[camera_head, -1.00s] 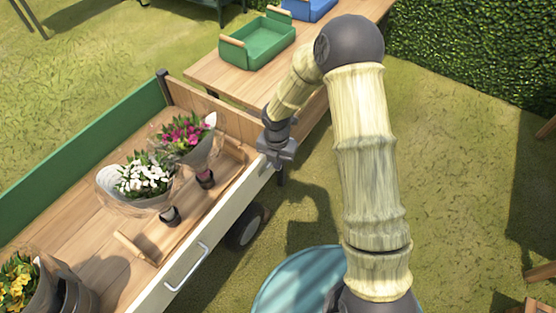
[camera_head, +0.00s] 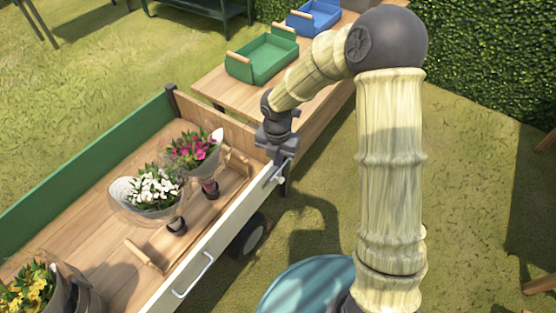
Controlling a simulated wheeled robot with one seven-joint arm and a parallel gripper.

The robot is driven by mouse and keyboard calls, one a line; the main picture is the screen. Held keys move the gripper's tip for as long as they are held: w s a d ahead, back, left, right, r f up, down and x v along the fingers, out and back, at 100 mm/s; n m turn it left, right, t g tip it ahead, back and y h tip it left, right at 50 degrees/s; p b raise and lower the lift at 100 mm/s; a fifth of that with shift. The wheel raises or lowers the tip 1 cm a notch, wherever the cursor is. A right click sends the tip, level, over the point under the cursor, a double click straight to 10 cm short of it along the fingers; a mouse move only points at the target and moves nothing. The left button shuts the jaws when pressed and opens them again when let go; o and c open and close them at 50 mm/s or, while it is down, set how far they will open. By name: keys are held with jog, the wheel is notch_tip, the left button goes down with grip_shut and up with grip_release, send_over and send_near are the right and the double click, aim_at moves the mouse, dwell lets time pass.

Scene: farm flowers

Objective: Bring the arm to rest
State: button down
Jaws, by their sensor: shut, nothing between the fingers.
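My arm is bent at a dark round elbow, with the forearm reaching down to the left.
A green tray (camera_head: 262,58) and a blue tray (camera_head: 314,17) sit on the table (camera_head: 228,86). A hedge (camera_head: 490,60) borders the right.

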jog(key=shift+w, duration=0.1)
jog(key=s+d+r+m+t, duration=0.1)
jog(key=s+d+r+m, duration=0.55)
jog(key=m, duration=0.95)
jog(key=s+d+r+m+t, duration=0.1)
jog(key=s+d+r+m, duration=0.3)
jog(key=s+d+m, duration=0.85)
jog(key=w+a+r+m+p, duration=0.1)
jog(key=w+r+p, duration=0.1)
jog(key=r+p, duration=0.6)
jog(key=w+a+r+m+p, duration=0.1)
jog(key=w+r+m+p, duration=0.1)
jog(key=r+p, duration=0.7)
jog(key=shift+w+a+r+p, duration=0.25)
jog(key=shift+w+a+p, duration=0.15)
jog(key=shift+w, duration=0.25)
